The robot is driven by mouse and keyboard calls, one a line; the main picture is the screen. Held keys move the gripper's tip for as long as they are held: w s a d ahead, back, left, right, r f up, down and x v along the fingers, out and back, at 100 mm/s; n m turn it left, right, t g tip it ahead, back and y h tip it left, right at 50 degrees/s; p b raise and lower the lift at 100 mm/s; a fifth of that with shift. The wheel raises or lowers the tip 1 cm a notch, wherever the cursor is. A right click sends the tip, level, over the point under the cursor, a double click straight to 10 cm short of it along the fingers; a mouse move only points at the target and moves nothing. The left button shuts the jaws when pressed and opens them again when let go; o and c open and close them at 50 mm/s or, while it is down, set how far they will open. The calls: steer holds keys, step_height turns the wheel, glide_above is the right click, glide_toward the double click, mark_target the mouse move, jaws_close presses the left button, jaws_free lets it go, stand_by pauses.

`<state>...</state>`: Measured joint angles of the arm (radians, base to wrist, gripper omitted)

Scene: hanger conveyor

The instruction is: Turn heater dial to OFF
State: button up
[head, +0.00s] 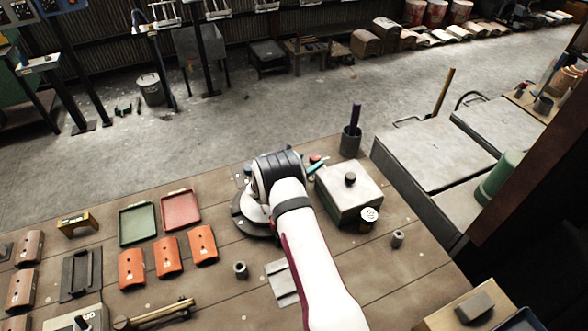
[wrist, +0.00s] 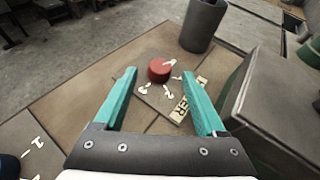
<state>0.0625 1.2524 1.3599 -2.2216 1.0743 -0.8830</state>
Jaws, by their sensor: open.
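The red round heater dial (wrist: 159,70) sits on a small plate on the bench in the wrist view, with a white pointer aimed to the upper right. White marks surround it, and a pale label (wrist: 185,108) ending in "ER" lies nearer, partly covered by a finger. My gripper (wrist: 158,73) is open and empty, its teal fingers at either side of the dial in the picture; I cannot tell the height gap. In the head view the dial (head: 315,157) shows as a small red patch beyond my wrist, with a teal finger beside it.
A grey lidded box (head: 348,195) stands close right of my gripper. A dark cup (head: 350,142) holding a purple-handled tool stands behind the dial, also seen in the wrist view (wrist: 203,25). Orange plates (head: 168,257) and green and red trays lie left.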

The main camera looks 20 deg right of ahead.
mark_target(316, 157)
steer(key=v, duration=1.2)
steer(key=shift+f, duration=0.1)
